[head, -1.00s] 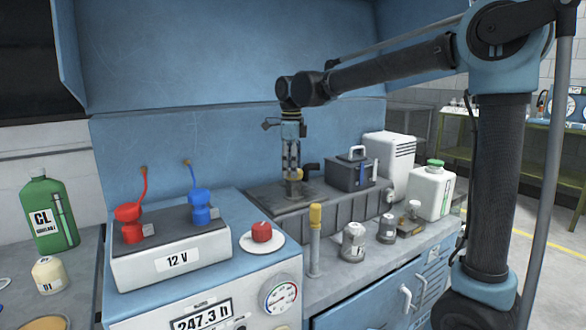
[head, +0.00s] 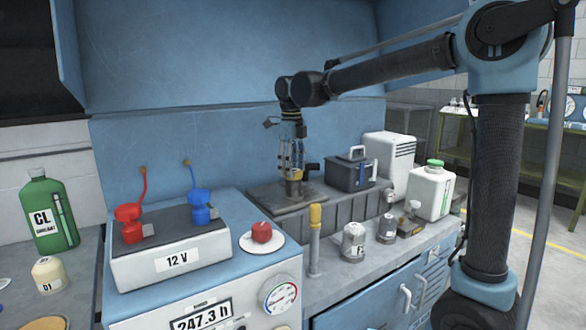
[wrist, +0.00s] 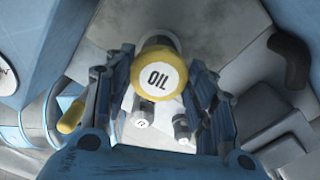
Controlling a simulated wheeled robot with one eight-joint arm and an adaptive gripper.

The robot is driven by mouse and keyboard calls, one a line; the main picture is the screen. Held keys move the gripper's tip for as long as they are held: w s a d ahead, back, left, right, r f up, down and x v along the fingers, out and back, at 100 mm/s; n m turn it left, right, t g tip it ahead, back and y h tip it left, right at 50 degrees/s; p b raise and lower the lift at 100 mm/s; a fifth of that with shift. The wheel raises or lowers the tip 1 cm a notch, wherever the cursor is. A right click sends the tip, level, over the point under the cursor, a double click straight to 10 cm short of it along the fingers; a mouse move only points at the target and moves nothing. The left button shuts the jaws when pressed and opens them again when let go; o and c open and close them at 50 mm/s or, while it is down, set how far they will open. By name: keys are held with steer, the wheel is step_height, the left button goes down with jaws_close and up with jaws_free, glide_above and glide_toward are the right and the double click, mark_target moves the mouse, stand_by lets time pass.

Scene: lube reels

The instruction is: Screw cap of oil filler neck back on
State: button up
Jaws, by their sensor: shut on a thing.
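The yellow cap marked OIL (wrist: 158,77) sits between the fingers of my gripper (wrist: 160,92) in the wrist view, with its lettered top facing the camera. In the head view my gripper (head: 292,170) points straight down from the arm and is shut on the cap. The cap is mostly hidden by the fingers there.
A dark elbow pipe (head: 309,167) stands close to the right of my gripper. A yellow-topped dipstick tube (head: 315,228) rises in front. A dark box with a handle (head: 351,172), small lettered containers (head: 353,240) and a white jug (head: 429,192) stand to the right.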

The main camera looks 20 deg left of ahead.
steer(key=o, duration=1.2)
steer(key=shift+o, duration=0.3)
steer(key=shift+o, duration=1.4)
steer(key=shift+r, duration=0.15)
steer(key=shift+r, duration=2.9)
